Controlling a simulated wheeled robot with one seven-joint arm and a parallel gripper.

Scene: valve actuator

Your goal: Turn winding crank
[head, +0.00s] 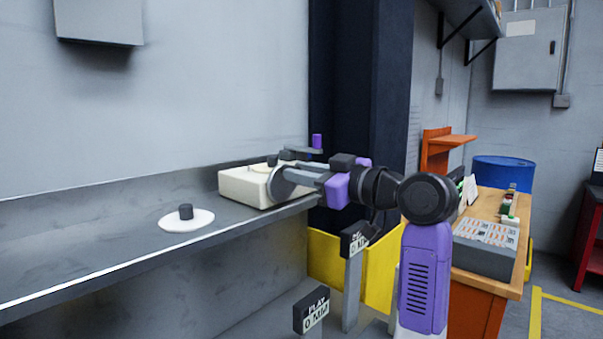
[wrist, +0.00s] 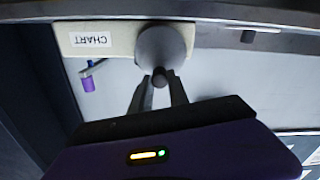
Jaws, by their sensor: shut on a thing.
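A cream box (wrist: 120,38) with an upside-down CHART label stands on the shelf; it also shows in the head view (head: 243,188). A round grey disc (wrist: 163,45) is on its side facing my gripper, and shows edge-on in the head view (head: 281,184). A dark knob (wrist: 160,76) sticks out near the disc's edge. My gripper (wrist: 160,88) is shut on this knob, one finger on each side. In the head view my gripper (head: 300,178) reaches in from the right. A thin dark arm with a purple handle (wrist: 88,84) stands at the box's other end.
Signposts (head: 354,239) and a yellow bin (head: 378,275) stand below my arm. An orange workbench (head: 475,300) is at right.

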